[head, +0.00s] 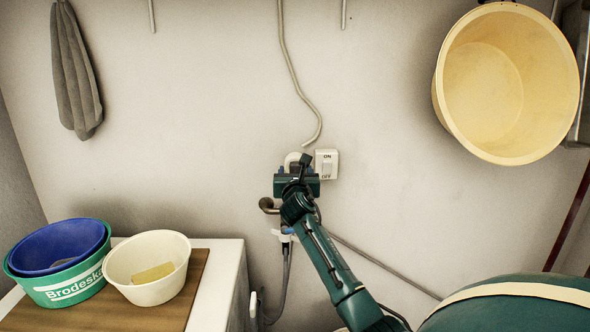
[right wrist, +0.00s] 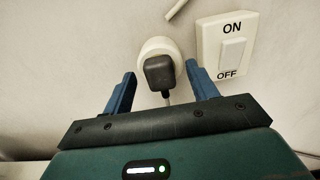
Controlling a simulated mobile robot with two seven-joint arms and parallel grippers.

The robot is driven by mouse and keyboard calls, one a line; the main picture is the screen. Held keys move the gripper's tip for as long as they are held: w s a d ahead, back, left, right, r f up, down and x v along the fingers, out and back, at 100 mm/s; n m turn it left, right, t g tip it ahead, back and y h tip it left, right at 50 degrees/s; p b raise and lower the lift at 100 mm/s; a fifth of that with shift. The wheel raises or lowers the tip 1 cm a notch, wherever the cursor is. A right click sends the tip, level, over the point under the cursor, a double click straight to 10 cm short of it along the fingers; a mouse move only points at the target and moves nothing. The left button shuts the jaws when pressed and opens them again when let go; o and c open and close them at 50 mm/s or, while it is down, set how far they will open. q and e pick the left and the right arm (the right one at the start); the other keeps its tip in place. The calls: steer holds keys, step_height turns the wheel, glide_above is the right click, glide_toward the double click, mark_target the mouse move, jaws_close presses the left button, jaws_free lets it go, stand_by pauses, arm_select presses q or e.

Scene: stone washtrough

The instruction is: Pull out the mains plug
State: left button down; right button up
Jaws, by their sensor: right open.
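The mains plug (right wrist: 158,72) is dark and blocky and sits in a round white wall socket (right wrist: 152,47), with a grey cord hanging below it in the right wrist view. My right gripper (right wrist: 160,72) is open, with one blue finger on each side of the plug. Gaps show between both fingers and the plug. In the head view my right gripper (head: 297,177) is at the wall and covers most of the plug; the top of the socket (head: 292,157) shows above it. My left gripper is not in view.
A white ON/OFF switch (head: 326,164) is on the wall close to the right of the socket. A tap (head: 268,205) is left of my gripper. A yellow tub (head: 508,85) hangs upper right. Basins, including a cream bowl (head: 148,268), stand on a wooden board at lower left.

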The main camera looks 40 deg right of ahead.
stand_by(0.4)
jaws_close()
stand_by(0.4)
steer(key=shift+s+a+r+p, duration=0.1)
steer(key=shift+s+a+p, duration=0.45)
steer(key=shift+p, duration=0.25)
steer(key=shift+p+v, duration=1.6)
steer(key=shift+v, duration=0.6)
